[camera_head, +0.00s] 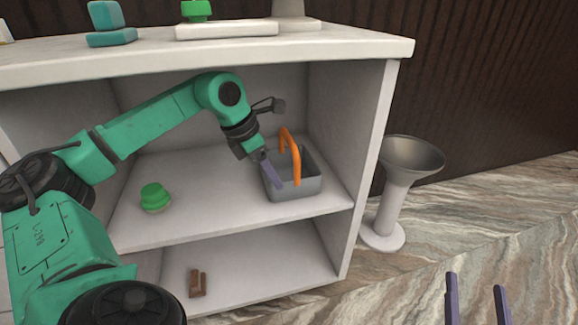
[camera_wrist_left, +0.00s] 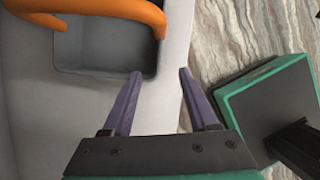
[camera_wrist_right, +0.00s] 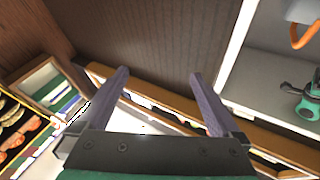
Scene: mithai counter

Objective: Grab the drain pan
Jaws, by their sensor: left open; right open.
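The drain pan (camera_head: 296,190) is a grey open bin with an orange arched handle (camera_head: 291,145), upright on the cabinet's upper shelf near its right side. My left gripper (camera_head: 268,168) reaches into the cabinet at the pan's left side, with its fingers overlapping the pan in the head view. In the left wrist view the pan (camera_wrist_left: 100,52) lies at upper left, with the handle crossing above. The open left fingers (camera_wrist_left: 161,73) are at the pan's corner, with nothing between them; contact cannot be told. My right gripper (camera_head: 476,290) is open and empty, low at the right, away from the cabinet.
A green rounded object (camera_head: 154,198) sits left on the same shelf (camera_head: 225,205). A brown piece (camera_head: 197,284) lies on the lower shelf. The cabinet's right wall (camera_head: 372,165) stands close beside the pan. A white pedestal with a grey bowl (camera_head: 413,155) stands outside.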

